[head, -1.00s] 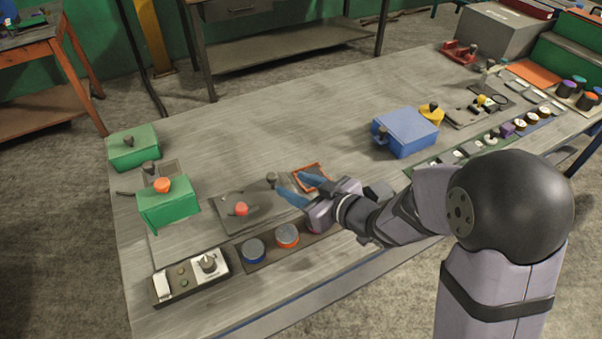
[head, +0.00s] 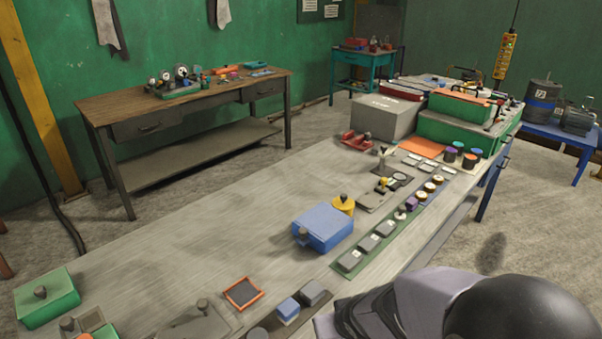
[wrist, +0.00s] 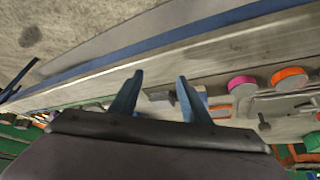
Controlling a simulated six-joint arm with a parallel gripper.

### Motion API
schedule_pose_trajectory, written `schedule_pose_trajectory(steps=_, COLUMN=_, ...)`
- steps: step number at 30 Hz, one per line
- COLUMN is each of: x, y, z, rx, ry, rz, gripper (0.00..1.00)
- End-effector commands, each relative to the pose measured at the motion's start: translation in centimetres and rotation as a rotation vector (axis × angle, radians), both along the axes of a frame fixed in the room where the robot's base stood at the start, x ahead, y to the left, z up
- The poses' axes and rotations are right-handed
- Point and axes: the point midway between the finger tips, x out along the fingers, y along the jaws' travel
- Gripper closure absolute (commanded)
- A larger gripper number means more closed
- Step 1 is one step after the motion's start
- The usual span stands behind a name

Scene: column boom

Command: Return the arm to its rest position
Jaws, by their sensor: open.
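My gripper (wrist: 160,82) shows in the wrist view with two blue fingers spread apart and nothing between them. It hangs over the front edge of the workbench (wrist: 215,50), with bare floor beyond. In the head view my dark arm joint and pale links fill the bottom right, beside the near edge of the workbench (head: 190,235). The fingers are not visible there.
A blue box (head: 322,230) and an orange-rimmed square (head: 243,293) lie on the bench near my arm. A green box (head: 47,297) is at the left. Pink (wrist: 241,85) and orange (wrist: 288,78) round knobs are right of my fingers. The bench's middle is clear.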

Motion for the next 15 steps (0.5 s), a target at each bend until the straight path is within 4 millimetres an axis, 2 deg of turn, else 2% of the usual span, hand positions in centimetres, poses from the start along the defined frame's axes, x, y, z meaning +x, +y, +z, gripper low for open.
schedule_pose_trajectory(steps=1, x=-1.2, y=-2.2, z=-0.2, rx=-0.033, ry=0.048, rz=-0.055, gripper=0.57)
schedule_pose_trajectory(steps=3, x=-3.5, y=-4.5, z=-0.4, rx=-0.066, ry=0.134, rz=-0.115, gripper=0.57)
schedule_pose_trajectory(steps=6, x=-7.0, y=-6.5, z=-0.5, rx=-0.080, ry=0.257, rz=-0.176, gripper=0.57)
schedule_pose_trajectory(steps=10, x=-10.7, y=-7.1, z=-0.3, rx=-0.059, ry=0.387, rz=-0.214, gripper=0.57)
schedule_pose_trajectory(steps=15, x=-13.3, y=-6.9, z=0.0, rx=-0.026, ry=0.476, rz=-0.226, gripper=0.57)
